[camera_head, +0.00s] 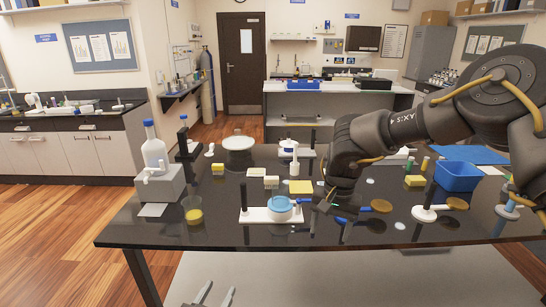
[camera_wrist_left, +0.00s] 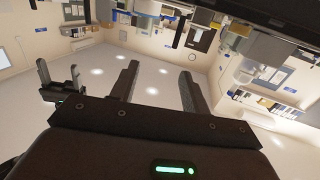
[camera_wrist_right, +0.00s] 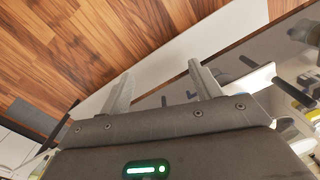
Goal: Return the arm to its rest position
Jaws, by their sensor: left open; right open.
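My right arm (camera_head: 370,135) reaches in from the right over the black table. My right gripper (camera_head: 328,218) is above the table's front part, just right of a white stand bearing a round blue-and-white dish (camera_head: 284,208). In the right wrist view its two fingers (camera_wrist_right: 162,70) are apart with nothing between them. My left gripper (camera_head: 215,294) shows only its fingertips at the bottom edge of the head view, in front of the table. In the left wrist view its fingers (camera_wrist_left: 158,68) are apart and empty, with the room around them.
The black table (camera_head: 150,232) holds a beaker of yellow liquid (camera_head: 194,213), a bottle (camera_head: 153,152) on a grey box, a blue tray (camera_head: 458,184) and a white-based stand (camera_head: 424,213). Wooden floor (camera_head: 60,235) lies open to the left.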

